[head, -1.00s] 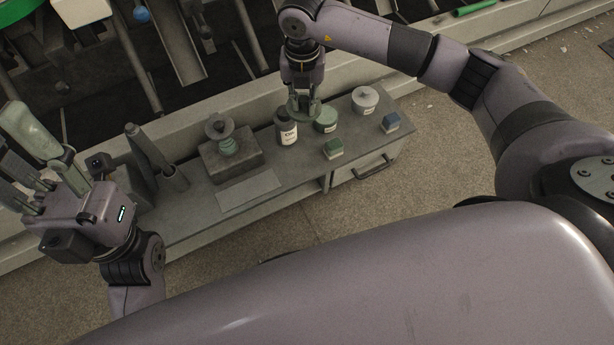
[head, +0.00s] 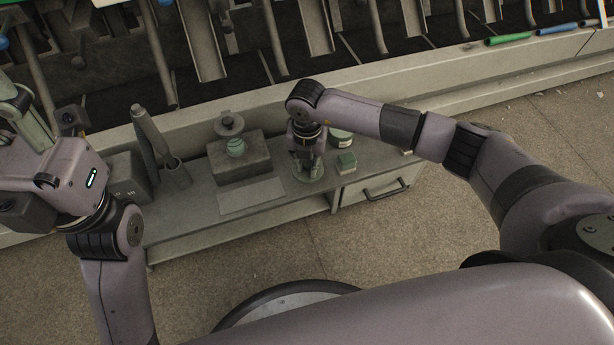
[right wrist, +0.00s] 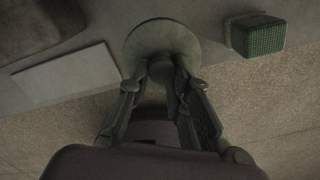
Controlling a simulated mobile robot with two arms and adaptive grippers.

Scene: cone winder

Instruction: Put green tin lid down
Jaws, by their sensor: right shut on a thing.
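The green tin lid (head: 309,177) is a round grey-green disc. It shows larger in the right wrist view (right wrist: 150,33), with a knob in its middle. My right gripper (head: 308,163) is shut on the knob, fingers on either side. The lid is over the bench top near its front edge, left of the small green box (head: 346,163). I cannot tell whether it touches the bench. The green tin (head: 340,138) stands behind, partly hidden by my right arm. My left gripper (head: 22,115) is at the left edge, its fingers unclear.
A dark block (head: 238,158) with a spindle and disc stands left of the lid. A pale flat plate (head: 252,195) lies before it. Grey tubes (head: 172,170) stand farther left. A drawer handle (head: 386,190) is on the bench front. Machine rails (head: 205,45) run behind.

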